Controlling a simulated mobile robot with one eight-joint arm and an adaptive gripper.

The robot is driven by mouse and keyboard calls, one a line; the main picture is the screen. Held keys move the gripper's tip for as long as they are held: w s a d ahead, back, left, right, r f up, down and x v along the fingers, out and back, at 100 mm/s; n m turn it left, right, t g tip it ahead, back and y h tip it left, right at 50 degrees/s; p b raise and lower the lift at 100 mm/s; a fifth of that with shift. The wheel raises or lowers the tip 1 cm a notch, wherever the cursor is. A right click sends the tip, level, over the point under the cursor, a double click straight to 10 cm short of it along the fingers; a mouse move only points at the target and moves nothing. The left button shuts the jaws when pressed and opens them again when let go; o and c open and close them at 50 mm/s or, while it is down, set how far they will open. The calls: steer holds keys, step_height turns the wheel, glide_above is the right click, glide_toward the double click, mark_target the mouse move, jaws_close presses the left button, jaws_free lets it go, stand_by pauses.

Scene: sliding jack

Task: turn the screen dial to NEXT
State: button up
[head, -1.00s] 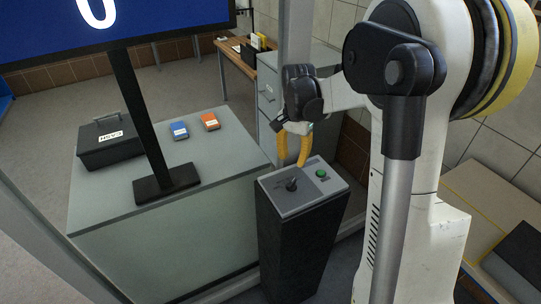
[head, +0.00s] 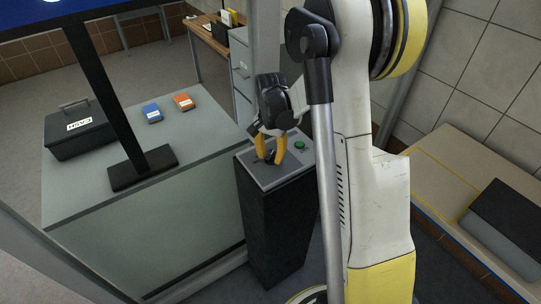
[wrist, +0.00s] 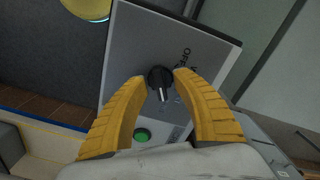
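The screen dial is a black knob with a pale pointer line (wrist: 161,83) on the grey top panel (wrist: 139,48) of a dark pedestal (head: 272,225). In the wrist view its pointer line points toward the bottom of the picture. Dark lettering stands beside it, partly hidden by a finger; I cannot read it fully. My gripper (head: 270,158) is over the panel with its yellow fingers pointing down. In the wrist view the two fingertips (wrist: 162,78) stand apart on either side of the dial. Whether they touch it is unclear.
A green button (head: 300,145) is on the same panel, close to my fingers. A counter (head: 205,160) on the left bears a black cash box (head: 78,133), a blue box (head: 152,113), an orange box (head: 184,102) and the screen's stand (head: 143,168).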

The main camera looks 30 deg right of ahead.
jaws_close()
steer(key=n+b, duration=0.1)
steer(key=n, duration=0.2)
steer(key=shift+n, duration=0.4)
steer(key=shift+n+b, duration=0.5)
steer(key=shift+n, duration=1.5)
jaws_free()
